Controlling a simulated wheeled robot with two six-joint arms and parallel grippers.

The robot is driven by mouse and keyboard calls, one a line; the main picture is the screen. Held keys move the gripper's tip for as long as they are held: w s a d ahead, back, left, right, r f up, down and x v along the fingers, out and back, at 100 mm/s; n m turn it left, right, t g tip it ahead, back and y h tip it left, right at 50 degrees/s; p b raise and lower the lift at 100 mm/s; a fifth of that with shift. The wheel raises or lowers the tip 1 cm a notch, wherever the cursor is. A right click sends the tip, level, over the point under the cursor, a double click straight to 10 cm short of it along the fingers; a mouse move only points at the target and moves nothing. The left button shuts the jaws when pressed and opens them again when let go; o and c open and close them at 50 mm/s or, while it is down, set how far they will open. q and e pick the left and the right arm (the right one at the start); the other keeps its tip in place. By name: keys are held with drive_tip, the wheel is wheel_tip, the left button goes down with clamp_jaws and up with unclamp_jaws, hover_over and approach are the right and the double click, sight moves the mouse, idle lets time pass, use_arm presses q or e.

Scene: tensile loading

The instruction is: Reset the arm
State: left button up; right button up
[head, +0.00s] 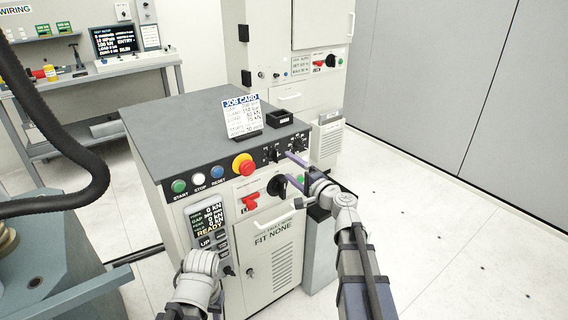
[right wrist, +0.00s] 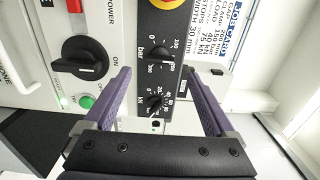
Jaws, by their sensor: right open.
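My right gripper (head: 291,170) is open and empty in front of the control cabinet's face, its two purple fingers pointing at the panel. In the right wrist view the open gripper (right wrist: 160,82) has the lower black dial (right wrist: 155,103), marked kN, between its fingers, with a gap on both sides. The black dial marked bar (right wrist: 165,57) lies just beyond the fingertips. The larger black power knob (right wrist: 85,58) is outside the fingers, to the left.
The control cabinet (head: 178,112) carries a job card (head: 242,114), a small black box (head: 281,119), a red emergency button (head: 243,165) and a readout (head: 208,220) showing READY. A black cable (head: 85,185) loops at left. Floor at right (head: 450,220) is clear.

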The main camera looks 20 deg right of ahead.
drive_tip(key=shift+s+d, duration=0.2)
drive_tip(key=shift+s, duration=0.25)
drive_tip(key=s+a+f+n+g+y, duration=0.2)
drive_tip(key=s+a+f+n+g, duration=0.65)
drive_tip(key=a+f, duration=0.35)
drive_tip(key=s+d+f+n+g+h, duration=0.3)
drive_tip(key=s+f+n+g+h, duration=0.45)
drive_tip(key=s, duration=0.65)
drive_tip(key=s+a+f+n+g+h, duration=0.1)
drive_tip(key=s+a+f+n+h, duration=0.1)
drive_tip(key=s+a, duration=0.6)
wheel_tip(320, 180, up, 12)
drive_tip(key=w+a+p, duration=0.2)
drive_tip(key=p, duration=1)
drive_tip(key=shift+r+p, duration=0.2)
drive_tip(key=shift+p, duration=0.15)
